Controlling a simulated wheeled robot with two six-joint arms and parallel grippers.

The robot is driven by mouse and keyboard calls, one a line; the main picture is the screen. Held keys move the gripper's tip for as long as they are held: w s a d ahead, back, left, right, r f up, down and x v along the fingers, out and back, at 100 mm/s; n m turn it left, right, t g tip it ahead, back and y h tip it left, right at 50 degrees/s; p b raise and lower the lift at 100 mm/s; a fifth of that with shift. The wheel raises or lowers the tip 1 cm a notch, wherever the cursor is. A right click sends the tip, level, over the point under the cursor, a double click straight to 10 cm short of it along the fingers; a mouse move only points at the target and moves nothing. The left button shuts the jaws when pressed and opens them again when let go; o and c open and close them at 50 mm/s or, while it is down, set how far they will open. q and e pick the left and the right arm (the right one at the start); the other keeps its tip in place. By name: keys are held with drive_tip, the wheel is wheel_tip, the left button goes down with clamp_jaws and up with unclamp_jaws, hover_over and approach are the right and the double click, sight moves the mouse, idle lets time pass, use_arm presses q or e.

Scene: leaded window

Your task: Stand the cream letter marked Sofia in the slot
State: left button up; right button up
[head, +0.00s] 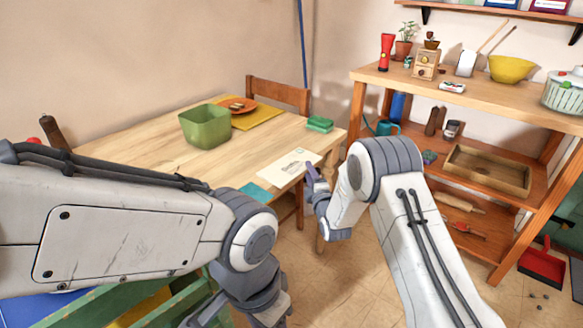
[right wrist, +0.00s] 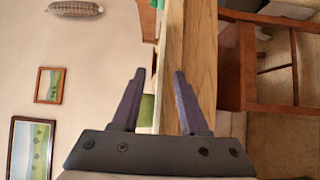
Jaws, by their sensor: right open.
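A pale, flat sheet (head: 290,167) with a small dark drawing or print lies on the wooden table near its front right edge. I cannot read any name on it or tell whether it is the letter. I cannot make out a letter slot. My right gripper (head: 314,180) is at the table's front right edge, just right of the sheet. In the right wrist view its two fingers (right wrist: 159,73) are apart with nothing held between them; the table edge shows beyond. My left arm reaches in from the left, and its fingers are out of view.
On the table (head: 130,150) are a green bin (head: 206,126), a yellow mat (head: 262,115) with an orange plate, a green sponge-like block (head: 320,124) and a teal flat piece (head: 257,193). A chair (head: 280,93) stands behind. A wooden shelf unit (head: 480,97) stands at right.

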drive_tip(key=shift+x, duration=1.2)
clamp_jaws()
drive_tip(key=shift+r, duration=0.1)
